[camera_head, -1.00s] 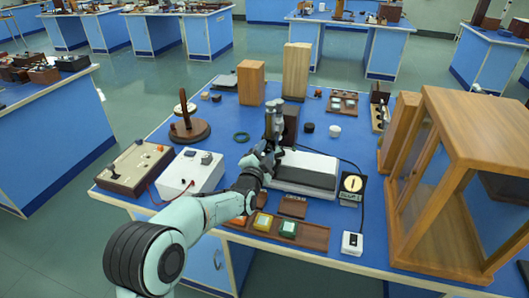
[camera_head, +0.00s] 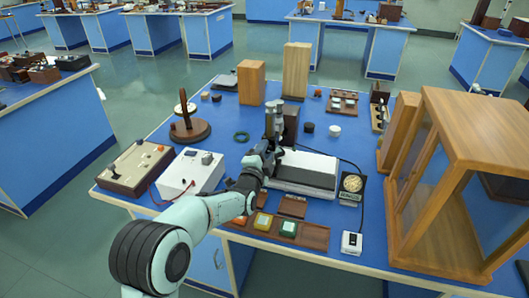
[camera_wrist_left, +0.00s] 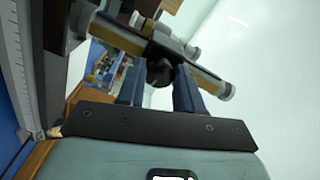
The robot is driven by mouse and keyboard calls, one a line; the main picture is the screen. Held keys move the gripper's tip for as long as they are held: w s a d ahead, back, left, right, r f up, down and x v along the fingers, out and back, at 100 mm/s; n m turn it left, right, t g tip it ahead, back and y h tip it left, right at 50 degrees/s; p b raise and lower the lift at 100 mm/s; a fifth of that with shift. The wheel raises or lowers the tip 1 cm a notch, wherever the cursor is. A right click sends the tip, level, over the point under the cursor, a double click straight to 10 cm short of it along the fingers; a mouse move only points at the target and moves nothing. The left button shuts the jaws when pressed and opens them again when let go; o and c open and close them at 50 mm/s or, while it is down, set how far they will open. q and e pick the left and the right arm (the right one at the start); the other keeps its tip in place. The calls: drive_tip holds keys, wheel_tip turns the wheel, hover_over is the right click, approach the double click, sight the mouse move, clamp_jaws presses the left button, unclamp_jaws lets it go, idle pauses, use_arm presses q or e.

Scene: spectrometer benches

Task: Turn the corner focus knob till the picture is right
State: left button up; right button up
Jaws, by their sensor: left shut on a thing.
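My left gripper (camera_head: 268,152) is over the blue bench at the near side of a small grey upright instrument (camera_head: 274,118). In the left wrist view the two fingers (camera_wrist_left: 160,86) are shut on a dark round knob (camera_wrist_left: 160,70). The knob sits on the side of a brass-and-grey tube (camera_wrist_left: 190,68); the fingers partly hide it. In the head view the knob is hidden by the gripper. A small dark display (camera_head: 352,184) to the right shows a pale, speckled round picture. Its fine detail is too small to read. My right gripper is not in view.
A white-and-grey box (camera_head: 305,170) lies just right of the gripper. A white box with a red lead (camera_head: 190,172) and a wooden switch panel (camera_head: 135,165) are to the left. A wooden tray with coloured buttons (camera_head: 312,236) is in front. A large glazed wooden case (camera_head: 480,130) blocks the right.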

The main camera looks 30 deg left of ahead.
use_arm(q)
drive_tip(key=o, duration=1)
drive_tip(key=shift+o, duration=0.2)
drive_tip(key=shift+s, duration=0.1)
drive_tip(key=v, duration=1.3)
drive_tip(key=shift+s+f, duration=0.1)
drive_tip(key=shift+s, duration=0.05)
